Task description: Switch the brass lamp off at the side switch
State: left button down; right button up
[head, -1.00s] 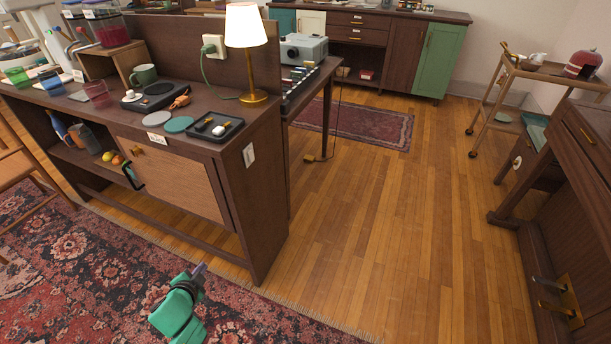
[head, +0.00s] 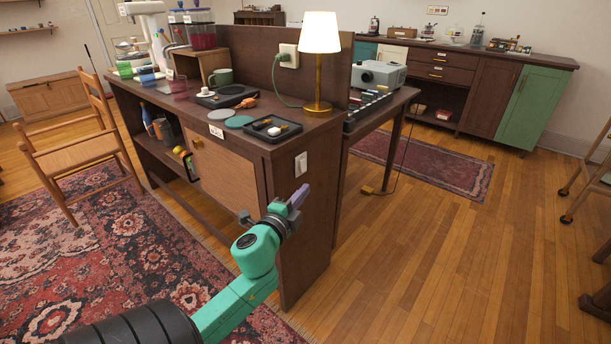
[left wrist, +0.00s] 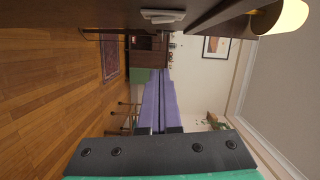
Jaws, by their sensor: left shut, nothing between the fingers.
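The brass lamp (head: 318,75) stands on the right end of the dark wooden counter, and its white shade glows. The white side switch (head: 301,164) is a plate on the counter's end panel, below the lamp. In the left wrist view the switch (left wrist: 163,16) shows at the top edge and the glowing lamp shade (left wrist: 285,17) at the top right. My left gripper (head: 299,196) is shut and empty, just below the switch in the head view and apparently apart from it. Its purple fingers (left wrist: 160,103) lie together in the left wrist view. My right gripper is not in view.
A black tray (head: 255,137) with small items lies on the counter top near the lamp. A green cord (head: 281,97) runs from a wall outlet (head: 289,56) to the lamp. A wooden chair (head: 75,152) stands at left. The wooden floor (head: 430,260) at right is clear.

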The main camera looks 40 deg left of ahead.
aim_at(303, 165)
pick_arm(q)
jog(key=w+a, duration=0.2)
jog(key=w+a+b, duration=0.1)
jog(key=w+a, duration=0.1)
jog(key=w, duration=0.1)
jog(key=w+a+f, duration=0.1)
jog(key=w+a, duration=0.1)
jog(key=shift+w, duration=0.3)
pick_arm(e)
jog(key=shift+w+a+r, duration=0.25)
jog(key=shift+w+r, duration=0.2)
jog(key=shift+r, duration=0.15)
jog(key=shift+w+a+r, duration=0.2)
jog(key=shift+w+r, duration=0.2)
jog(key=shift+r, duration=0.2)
pick_arm(q)
jog(key=shift+a+f+m+b, duration=0.1)
jog(key=shift+a+m+b, duration=0.45)
jog(key=shift+b, duration=0.25)
jog(key=shift+d, duration=0.15)
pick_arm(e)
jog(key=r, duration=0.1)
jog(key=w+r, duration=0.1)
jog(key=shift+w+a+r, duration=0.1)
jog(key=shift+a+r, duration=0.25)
